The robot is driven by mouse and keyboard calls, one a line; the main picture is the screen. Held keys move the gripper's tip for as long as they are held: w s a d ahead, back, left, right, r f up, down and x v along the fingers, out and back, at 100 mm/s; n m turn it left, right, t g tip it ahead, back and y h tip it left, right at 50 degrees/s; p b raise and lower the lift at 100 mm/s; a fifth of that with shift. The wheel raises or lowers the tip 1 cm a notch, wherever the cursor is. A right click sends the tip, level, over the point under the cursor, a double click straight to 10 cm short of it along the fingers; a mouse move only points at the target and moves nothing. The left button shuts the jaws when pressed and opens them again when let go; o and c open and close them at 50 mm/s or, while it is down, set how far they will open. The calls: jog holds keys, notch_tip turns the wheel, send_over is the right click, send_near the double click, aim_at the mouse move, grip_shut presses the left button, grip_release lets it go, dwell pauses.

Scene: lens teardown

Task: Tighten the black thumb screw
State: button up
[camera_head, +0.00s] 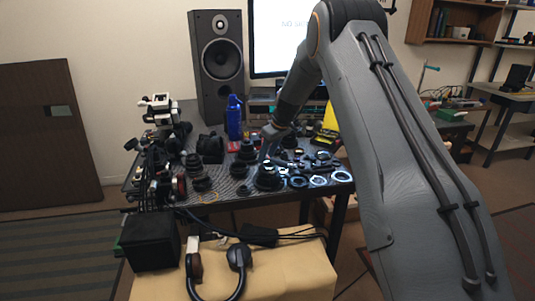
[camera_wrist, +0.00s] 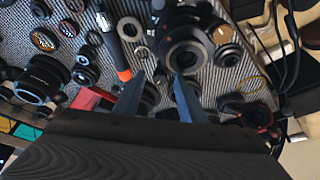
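My gripper (camera_wrist: 160,80) shows in the wrist view with its two bluish fingers apart and nothing seen held between them. Just beyond the fingertips is a large black lens part (camera_wrist: 186,42) with a glassy round front. In the head view my gripper (camera_head: 267,148) is small and dark, low over the crowded table, close to black lens parts. I cannot pick out the black thumb screw for certain among the many small dark parts.
The table (camera_head: 236,190) is crowded with lens barrels and rings. A blue bottle (camera_head: 234,118) and a tall speaker (camera_head: 218,62) stand behind. In the wrist view a tool with an orange-and-black handle (camera_wrist: 119,58) lies left of the fingers. Headphones (camera_head: 238,258) lie in front.

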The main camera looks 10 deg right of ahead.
grip_shut()
jog(key=shift+m, duration=0.3)
jog(key=m, duration=0.1)
jog(key=m+h, duration=0.1)
jog(key=m+p, duration=0.1)
jog(key=shift+s+a+m+t+h, duration=0.1)
jog(key=shift+a+m+t+h, duration=0.2)
jog(key=shift+m, duration=0.1)
jog(key=m+h, duration=0.1)
jog(key=m, duration=0.2)
jog(key=shift+a+m, duration=0.1)
jog(key=shift+m, duration=0.2)
jog(key=m+h+b, duration=0.2)
jog(key=m+b, duration=0.2)
jog(key=shift+a+f, duration=0.1)
jog(key=shift+a, duration=0.05)
jog(key=shift+m+g+h+b, duration=0.45)
jog(key=shift+m+b, duration=0.7)
jog(key=shift+m, duration=0.45)
